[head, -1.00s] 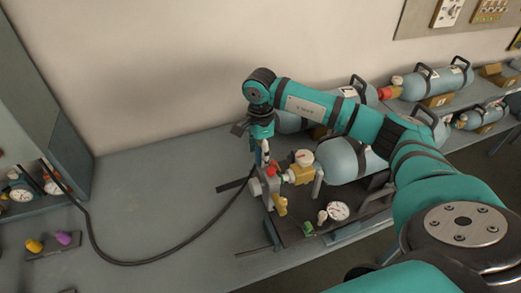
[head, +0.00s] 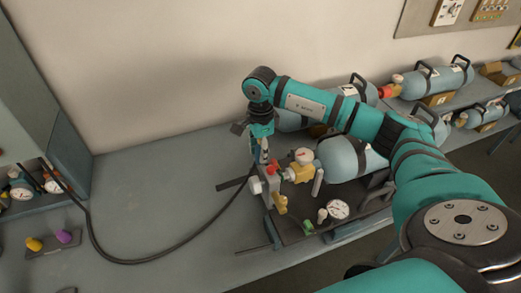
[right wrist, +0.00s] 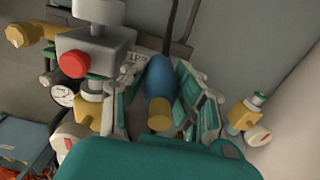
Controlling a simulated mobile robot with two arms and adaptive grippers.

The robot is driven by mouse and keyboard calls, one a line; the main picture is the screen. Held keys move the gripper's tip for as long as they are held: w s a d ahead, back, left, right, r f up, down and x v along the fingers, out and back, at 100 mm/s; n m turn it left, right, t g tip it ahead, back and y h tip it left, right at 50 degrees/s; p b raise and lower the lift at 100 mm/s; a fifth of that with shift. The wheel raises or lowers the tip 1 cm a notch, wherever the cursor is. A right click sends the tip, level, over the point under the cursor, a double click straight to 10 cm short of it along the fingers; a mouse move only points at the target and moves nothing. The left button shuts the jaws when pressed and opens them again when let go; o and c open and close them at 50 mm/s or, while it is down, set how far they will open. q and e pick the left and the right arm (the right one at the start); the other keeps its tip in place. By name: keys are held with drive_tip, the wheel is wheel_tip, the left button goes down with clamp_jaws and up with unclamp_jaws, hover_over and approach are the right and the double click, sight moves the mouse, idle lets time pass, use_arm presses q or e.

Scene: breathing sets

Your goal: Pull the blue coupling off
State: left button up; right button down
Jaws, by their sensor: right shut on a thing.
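The blue coupling (right wrist: 160,76) shows in the right wrist view between my right gripper's two fingers, with a brass end (right wrist: 159,114) towards the palm. My right gripper (right wrist: 160,100) is shut on it. In the head view the right gripper (head: 262,150) points down beside the grey valve block (head: 269,186), and its fingers mostly hide the coupling. A black hose (head: 150,262) runs from there to the cabinet at the left. I cannot tell whether the coupling is still joined to a fitting. My left gripper is not in view.
The valve block, with a red knob (right wrist: 72,64), is close to the fingers. A blue-grey cylinder (head: 345,158) and a round gauge (head: 338,209) are to the right. Yellow and purple caps (head: 63,237) sit on a small plate at the left. The bench's middle is clear.

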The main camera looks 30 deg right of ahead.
drive_tip(key=shift+w+r, duration=0.1)
drive_tip(key=shift+r, duration=0.2)
drive_tip(key=shift+r, duration=0.1)
drive_tip(key=shift+r+p, duration=0.35)
drive_tip(key=shift+r, duration=0.05)
drive_tip(key=shift+r+p, duration=0.6)
drive_tip(key=shift+r, duration=0.65)
drive_tip(key=shift+r, duration=0.15)
drive_tip(key=shift+r+p, duration=1.3)
drive_tip(key=shift+r, duration=1)
